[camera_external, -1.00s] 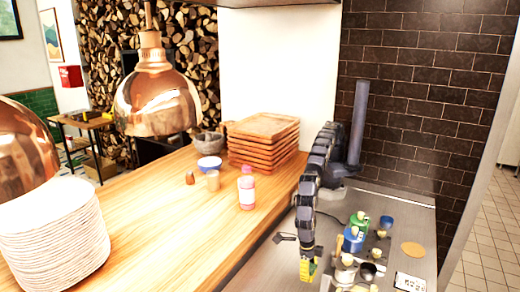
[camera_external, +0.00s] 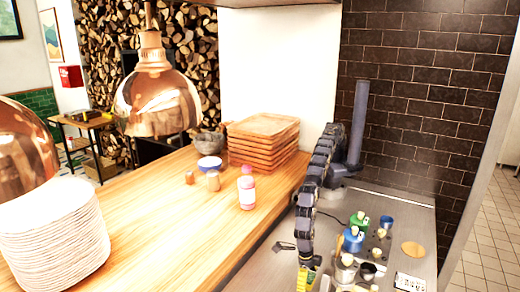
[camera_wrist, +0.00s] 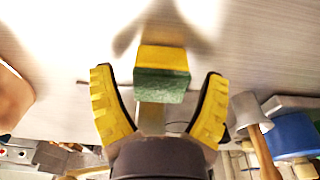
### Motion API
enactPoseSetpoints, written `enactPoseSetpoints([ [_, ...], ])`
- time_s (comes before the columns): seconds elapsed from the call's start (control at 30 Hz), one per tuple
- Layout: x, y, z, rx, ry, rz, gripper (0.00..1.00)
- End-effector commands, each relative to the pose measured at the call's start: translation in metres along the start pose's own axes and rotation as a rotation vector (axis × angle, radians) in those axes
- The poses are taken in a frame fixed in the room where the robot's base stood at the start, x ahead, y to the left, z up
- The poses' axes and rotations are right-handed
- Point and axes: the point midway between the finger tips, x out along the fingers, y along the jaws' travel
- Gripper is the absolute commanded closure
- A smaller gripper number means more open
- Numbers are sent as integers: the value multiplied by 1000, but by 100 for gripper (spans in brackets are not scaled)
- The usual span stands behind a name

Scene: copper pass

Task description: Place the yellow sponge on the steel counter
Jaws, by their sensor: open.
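The sponge (camera_wrist: 162,72) is a small block with a yellow face and a green face. In the wrist view it is between the two yellow-padded fingers of my gripper (camera_wrist: 159,75), with a visible gap on each side. My gripper is open. The steel counter (camera_wrist: 60,75) spreads behind the sponge, with the gripper's dark shadow close above it. Whether the sponge's underside touches the counter is hard to tell. In the outside view my gripper (camera_external: 306,280) is low over the steel counter (camera_external: 262,266), near the bottom edge. The sponge cannot be made out clearly there.
Right of my gripper stand a blue bottle (camera_external: 353,240), a green bottle (camera_external: 359,222) and several small containers. The wooden counter (camera_external: 150,235) lies left, with a pink bottle (camera_external: 247,190) and stacked boards (camera_external: 263,140).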

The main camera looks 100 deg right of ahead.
Motion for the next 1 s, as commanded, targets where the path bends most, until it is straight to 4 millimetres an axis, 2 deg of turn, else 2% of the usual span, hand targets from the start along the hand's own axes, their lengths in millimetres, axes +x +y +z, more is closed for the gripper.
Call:
enactPoseSetpoints([
  [0.17,-12,1,0,1,1,3,24],
  [0.5,-83,1,0,1,1,5,24],
  [0.7,-114,1,0,0,1,3,24],
  [0.83,-122,1,-1,-1,1,4,24],
  [1.0,-124,0,-1,0,1,1,24],
])
